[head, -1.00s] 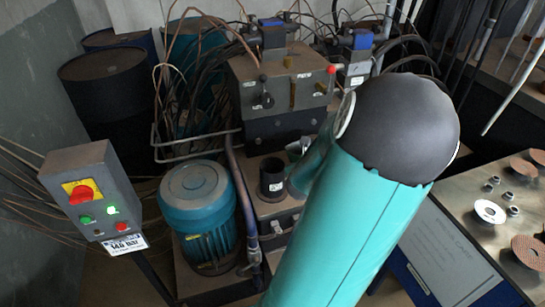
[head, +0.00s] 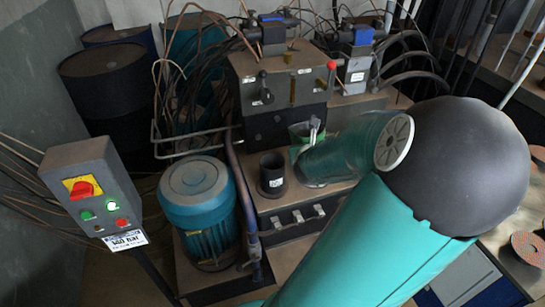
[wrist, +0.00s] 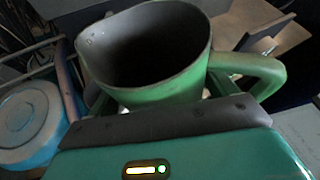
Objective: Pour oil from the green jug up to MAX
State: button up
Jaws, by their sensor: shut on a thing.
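The green jug (wrist: 150,85) fills the upper middle of the wrist view, its wide mouth towards the camera and its handle (wrist: 250,72) to the right. Its inside is dark and I cannot make out an oil level. My gripper (wrist: 155,108) is shut on the jug's near side; the fingertips are mostly hidden. In the head view a green part of the jug (head: 301,131) shows behind my forearm. A dark open filler neck (head: 271,173) stands on the power unit's tank, left of and nearer than the jug. No MAX mark is readable.
A blue motor (head: 198,208) stands left of the filler neck, with a pipe (head: 243,195) between. A valve block (head: 284,80) with levers rises behind. A control box (head: 93,195) is at the left. A bench with flap discs (head: 528,247) is at the right.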

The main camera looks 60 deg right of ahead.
jog(key=shift+s+d+r+m+t+p, duration=0.1)
jog(key=shift+s+r+m+t+p, duration=0.1)
jog(key=shift+r+m+t+p, duration=0.25)
jog(key=shift+s+r+m+t+p, duration=0.15)
jog(key=shift+r+t+p, duration=0.15)
jog(key=shift+r, duration=0.35)
jog(key=shift+r, duration=0.1)
jog(key=shift+r+h, duration=0.1)
jog(key=shift+h, duration=0.2)
